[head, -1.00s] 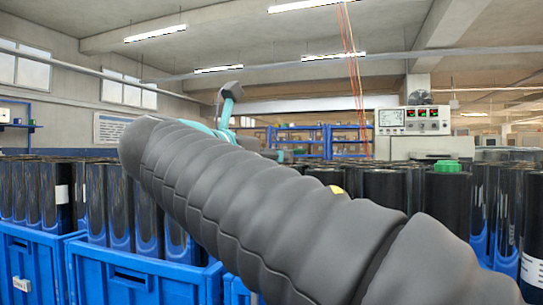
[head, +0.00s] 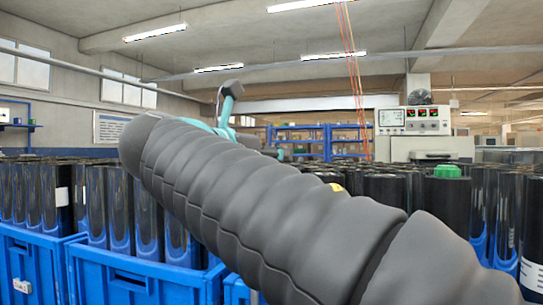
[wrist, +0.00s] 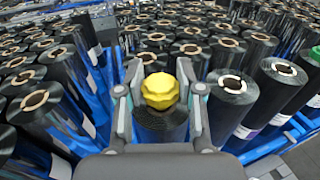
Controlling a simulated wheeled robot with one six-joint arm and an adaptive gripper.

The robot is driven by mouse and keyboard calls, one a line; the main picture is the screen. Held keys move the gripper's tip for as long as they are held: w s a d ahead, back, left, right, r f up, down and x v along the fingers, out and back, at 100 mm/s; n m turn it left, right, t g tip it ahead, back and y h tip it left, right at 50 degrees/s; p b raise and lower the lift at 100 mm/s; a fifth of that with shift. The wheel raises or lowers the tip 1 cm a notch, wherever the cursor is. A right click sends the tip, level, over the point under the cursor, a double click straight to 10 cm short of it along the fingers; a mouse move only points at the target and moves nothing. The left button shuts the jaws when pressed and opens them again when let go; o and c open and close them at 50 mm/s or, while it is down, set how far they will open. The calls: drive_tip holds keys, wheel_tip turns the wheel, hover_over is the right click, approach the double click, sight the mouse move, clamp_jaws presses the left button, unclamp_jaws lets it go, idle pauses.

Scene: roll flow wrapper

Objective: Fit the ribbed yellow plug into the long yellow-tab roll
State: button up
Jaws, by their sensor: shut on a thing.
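The yellow plug (wrist: 160,88), faceted around its side, sits between the two fingers of my gripper (wrist: 160,76) in the wrist view. My gripper is shut on it. A dark roll (wrist: 160,126) shows directly below the plug in that view. I cannot tell whether the plug touches the roll or is inside its core. No yellow tab on a roll can be made out. In the head view my dark ribbed arm hides my gripper; a small yellow patch (head: 337,187) shows just above the arm, and I cannot tell what it is.
Many dark upright rolls with open cores (wrist: 232,84) stand close around my gripper, some leaning. Blue crates (head: 135,280) hold rolls at the left. A green plug (head: 447,171) tops a roll at the right. A machine with a display (head: 413,121) stands behind.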

drive_tip(key=shift+r, duration=0.2)
idle(0.6)
drive_tip(key=o, duration=0.5)
drive_tip(key=shift+c, duration=0.2)
drive_tip(key=v, duration=1.1)
idle(0.4)
idle(0.4)
